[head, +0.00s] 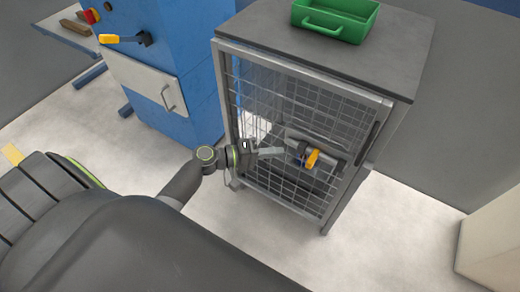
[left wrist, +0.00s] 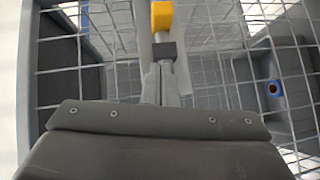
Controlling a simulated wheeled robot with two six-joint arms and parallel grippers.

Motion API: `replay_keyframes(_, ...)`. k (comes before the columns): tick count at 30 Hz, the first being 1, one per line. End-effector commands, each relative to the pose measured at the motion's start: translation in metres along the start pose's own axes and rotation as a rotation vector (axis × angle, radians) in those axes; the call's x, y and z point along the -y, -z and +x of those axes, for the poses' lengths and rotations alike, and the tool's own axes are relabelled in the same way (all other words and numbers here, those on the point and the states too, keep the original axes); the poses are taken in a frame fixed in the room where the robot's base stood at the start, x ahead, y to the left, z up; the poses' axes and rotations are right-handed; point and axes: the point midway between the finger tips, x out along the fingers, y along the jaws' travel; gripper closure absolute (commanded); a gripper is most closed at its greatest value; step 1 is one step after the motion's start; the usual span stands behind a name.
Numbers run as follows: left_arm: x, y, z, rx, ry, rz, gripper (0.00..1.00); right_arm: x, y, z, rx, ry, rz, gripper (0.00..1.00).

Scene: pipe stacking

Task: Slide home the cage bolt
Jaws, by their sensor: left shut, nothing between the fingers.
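The cage (head: 228,100) is a grey metal cabinet with a wire-mesh door, which looks shut. The bolt's yellow knob (head: 313,158) sits on a grey mount on the door's mesh, towards its right side. In the left wrist view the yellow knob (left wrist: 162,15) is at the top centre, above a dark block (left wrist: 164,51). My left gripper (head: 283,151) is just left of the knob, in front of the mesh, with its fingers together and empty. The same fingers (left wrist: 160,82) point at the dark block; I cannot tell whether they touch it. My right gripper does not show.
A green tray (head: 335,20) stands on the cage's dark top (head: 395,50). A dark vertical handle (head: 367,143) is at the door's right edge. A blue machine (head: 185,60) stands close on the left. A pale box (head: 495,240) is at lower right. The floor (head: 380,240) between is clear.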

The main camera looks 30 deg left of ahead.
Motion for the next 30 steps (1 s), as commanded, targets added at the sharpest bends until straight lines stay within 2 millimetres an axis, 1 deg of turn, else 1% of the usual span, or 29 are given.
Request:
replay_keyframes(1, -0.003, 0.000, 0.013, 0.000, -0.005, -0.003, 1.00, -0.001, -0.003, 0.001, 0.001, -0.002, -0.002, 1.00)
replay_keyframes(4, -0.002, 0.000, 0.034, 0.001, -0.003, -0.002, 1.00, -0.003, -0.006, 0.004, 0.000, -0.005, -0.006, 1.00)
replay_keyframes(10, -0.001, -0.020, 0.051, 0.000, -0.001, -0.003, 1.00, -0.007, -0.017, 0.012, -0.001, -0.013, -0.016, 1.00)
replay_keyframes(16, 0.000, -0.028, 0.059, 0.000, 0.000, -0.001, 1.00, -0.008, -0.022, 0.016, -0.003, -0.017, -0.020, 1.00)
replay_keyframes(27, 0.000, -0.029, 0.060, 0.000, 0.001, 0.000, 1.00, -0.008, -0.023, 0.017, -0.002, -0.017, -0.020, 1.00)
replay_keyframes(30, -0.002, -0.037, 0.068, 0.000, -0.002, -0.001, 1.00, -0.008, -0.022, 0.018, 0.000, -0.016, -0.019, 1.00)
